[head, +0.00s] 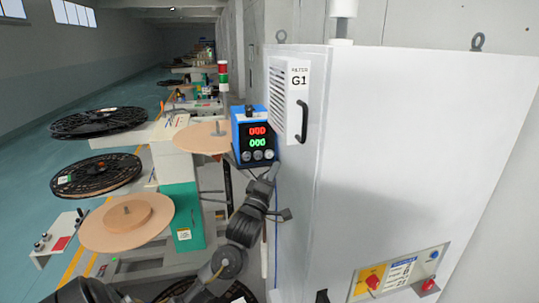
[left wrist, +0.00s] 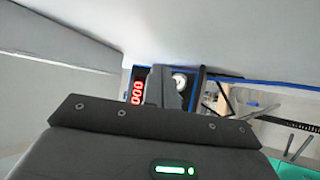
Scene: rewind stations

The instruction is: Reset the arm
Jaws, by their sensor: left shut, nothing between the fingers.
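A blue counter box (head: 242,117) hangs beside the grey cabinet in the head view. Its display reads 000 in red and 000 in green, with a row of round knobs below. In the left wrist view the box's red digits (left wrist: 137,92) and one pale knob (left wrist: 180,82) show around the fingers. My left gripper (head: 273,169) is shut and empty, just below the lower right of the box. Its fingers also show in the left wrist view (left wrist: 163,86), hiding part of the box's face. I cannot tell whether they touch it. My right gripper is out of view.
A large grey cabinet (head: 400,150) marked G1 fills the right, close to my left arm, with a red switch on a yellow plate (head: 371,280). Several reels, including a black one (head: 97,175) and a tan one (head: 95,232), stand left. Open floor lies farther left.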

